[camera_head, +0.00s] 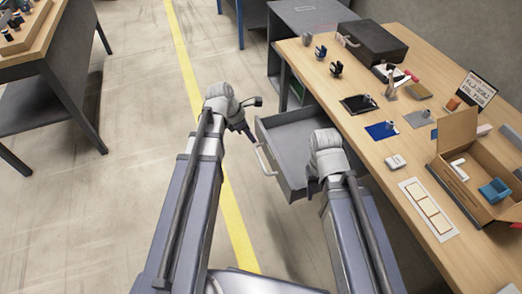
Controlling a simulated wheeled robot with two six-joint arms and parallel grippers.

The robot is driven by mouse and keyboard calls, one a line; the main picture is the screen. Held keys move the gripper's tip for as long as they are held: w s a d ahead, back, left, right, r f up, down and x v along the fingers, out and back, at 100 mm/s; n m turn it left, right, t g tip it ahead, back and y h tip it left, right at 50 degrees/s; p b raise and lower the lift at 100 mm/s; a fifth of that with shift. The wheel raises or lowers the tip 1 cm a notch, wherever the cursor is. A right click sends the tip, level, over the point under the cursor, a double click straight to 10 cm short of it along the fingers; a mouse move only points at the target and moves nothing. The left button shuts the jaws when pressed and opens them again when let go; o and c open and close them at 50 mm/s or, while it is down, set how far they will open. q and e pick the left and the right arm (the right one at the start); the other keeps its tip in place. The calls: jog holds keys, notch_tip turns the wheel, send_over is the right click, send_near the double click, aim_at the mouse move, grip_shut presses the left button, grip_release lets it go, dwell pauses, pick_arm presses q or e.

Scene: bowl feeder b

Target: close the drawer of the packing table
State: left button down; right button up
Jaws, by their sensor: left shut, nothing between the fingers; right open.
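The packing table's grey drawer (284,130) is pulled out from under the wooden tabletop, toward the left. Its inside looks empty where I can see it. A pale bar handle (263,160) is on its front panel. My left gripper (247,138) is shut and empty, near the drawer's front left corner, just above and left of the handle. I cannot tell whether it touches the drawer. My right gripper (311,188) is open, near the drawer's near side. My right wrist hides part of the drawer and the table edge.
The packing table (375,175) carries a dark case (371,43), an open cardboard box (455,145), a white card (428,208) and several small items. A grey cabinet (300,18) stands behind. Another bench (45,55) is far left. The floor left of the drawer, with a yellow line (190,60), is clear.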

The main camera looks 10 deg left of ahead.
pick_arm(q)
jog(key=b+x, duration=0.9)
jog(key=x, duration=0.1)
pick_arm(e)
notch_tip(320, 180, down, 9)
jog(key=shift+f, duration=0.15)
pick_arm(q)
jog(key=shift+w, duration=0.1)
jog(key=w+d, duration=0.5)
jog(key=d, duration=0.2)
jog(key=w+d, duration=0.5)
jog(key=d, duration=0.3)
jog(key=w+d, duration=0.5)
jog(key=d, duration=0.3)
jog(key=shift+w+d+r, duration=0.1)
jog(key=shift+w+d, duration=0.15)
jog(key=shift+w, duration=0.15)
